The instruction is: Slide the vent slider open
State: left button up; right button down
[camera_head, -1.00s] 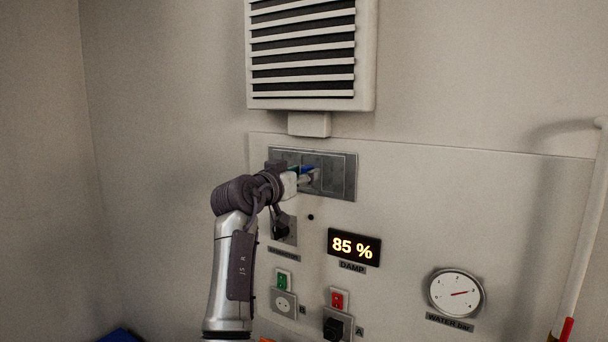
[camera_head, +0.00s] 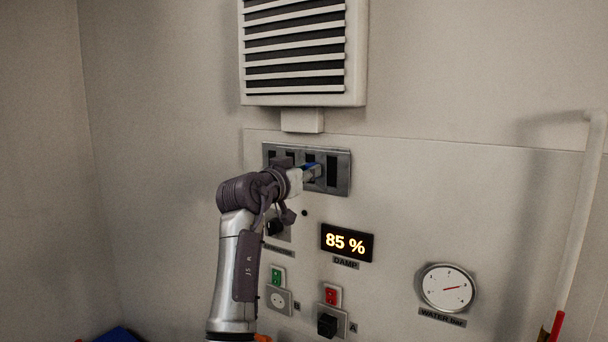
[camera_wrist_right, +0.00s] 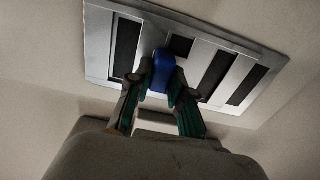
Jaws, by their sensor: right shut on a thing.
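The vent slider is a grey metal plate (camera_head: 343,187) on the wall panel, below the louvred grille. Dark slots show in it now, and in the right wrist view the plate (camera_wrist_right: 98,40) shows several dark openings between light bars. A blue knob (camera_wrist_right: 162,70) stands on the slider. My right gripper (camera_wrist_right: 160,84) is shut on the blue knob, with a finger on each side. In the head view the right gripper (camera_head: 308,174) is at the plate, and my wrist hides part of its lower left. My left gripper is not in view.
The louvred grille (camera_head: 300,50) is above the plate. Below are a black knob (camera_head: 275,227), an 85 % display (camera_head: 346,243), green (camera_head: 278,276) and red (camera_head: 332,295) switches, and a water gauge (camera_head: 447,287). A pale pipe (camera_head: 580,220) runs down at the right.

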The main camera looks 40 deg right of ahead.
jog(key=shift+s+d+f, duration=0.1)
jog(key=shift+d+f, duration=0.05)
jog(key=c, duration=1.4)
grip_release()
jog(key=shift+o, duration=1.8)
jog(key=shift+s+d, duration=0.15)
jog(key=shift+s, duration=0.05)
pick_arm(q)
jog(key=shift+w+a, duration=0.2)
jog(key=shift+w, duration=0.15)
pick_arm(e)
jog(key=v, duration=0.7)
jog(key=shift+a, duration=0.25)
